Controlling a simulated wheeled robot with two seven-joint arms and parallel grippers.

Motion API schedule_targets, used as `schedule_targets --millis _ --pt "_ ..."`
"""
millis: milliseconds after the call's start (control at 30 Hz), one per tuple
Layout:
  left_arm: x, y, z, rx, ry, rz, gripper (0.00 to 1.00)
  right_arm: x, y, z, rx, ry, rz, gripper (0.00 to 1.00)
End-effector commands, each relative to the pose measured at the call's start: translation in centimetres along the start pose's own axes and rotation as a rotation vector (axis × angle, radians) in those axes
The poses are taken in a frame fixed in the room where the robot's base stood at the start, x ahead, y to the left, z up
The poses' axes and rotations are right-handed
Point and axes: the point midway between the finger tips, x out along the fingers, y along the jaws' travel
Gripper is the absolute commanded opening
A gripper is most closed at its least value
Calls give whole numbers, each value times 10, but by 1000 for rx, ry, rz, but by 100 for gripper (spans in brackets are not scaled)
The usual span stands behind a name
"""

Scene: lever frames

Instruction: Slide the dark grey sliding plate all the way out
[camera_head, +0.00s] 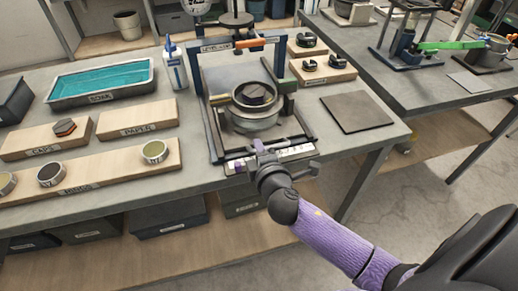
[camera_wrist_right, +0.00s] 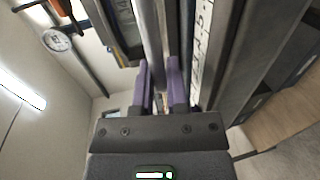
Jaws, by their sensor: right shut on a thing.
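The dark grey sliding plate (camera_head: 293,130) lies low in the blue lever frame (camera_head: 204,112), with a round metal pot (camera_head: 252,122) standing on it. My right gripper (camera_head: 258,150) is at the frame's front edge, by a white labelled strip (camera_head: 292,153). In the right wrist view its purple fingers (camera_wrist_right: 160,82) are shut on a long grey bar (camera_wrist_right: 150,40), which looks like the plate's front handle. The arm and fingers hide part of this grip, and how far out the plate is cannot be told exactly. My left gripper is not in view.
A blue-and-white bottle (camera_head: 175,66) stands left of the frame. Wooden boards with rings (camera_head: 110,172) lie to the left, near a teal-filled tray (camera_head: 100,83). A flat dark square (camera_head: 357,112) lies to the right.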

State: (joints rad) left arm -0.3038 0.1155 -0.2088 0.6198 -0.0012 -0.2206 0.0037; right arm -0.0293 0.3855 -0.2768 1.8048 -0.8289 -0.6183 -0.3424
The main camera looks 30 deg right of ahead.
Motion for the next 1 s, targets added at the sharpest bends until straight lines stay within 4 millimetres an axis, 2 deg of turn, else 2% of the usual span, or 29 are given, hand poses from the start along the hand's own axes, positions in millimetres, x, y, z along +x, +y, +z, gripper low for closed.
schedule_targets --millis 100,133,167,433,533,667,900,1000 --pt "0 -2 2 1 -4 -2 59 -2 -5 -1 1 3 -11 0" --pt "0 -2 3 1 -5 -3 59 -2 -5 -1 1 3 -11 22" --pt "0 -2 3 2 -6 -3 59 -2 -5 -1 0 2 -12 28" --pt "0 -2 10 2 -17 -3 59 -1 -3 -1 0 1 -7 29" --pt "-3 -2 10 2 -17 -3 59 -8 -2 -1 0 2 -8 29" --pt "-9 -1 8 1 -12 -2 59 -31 -1 0 1 1 -10 29" --pt "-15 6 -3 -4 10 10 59 -84 -3 0 2 1 -12 29" --pt "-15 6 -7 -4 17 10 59 -96 -3 0 1 1 -10 29"
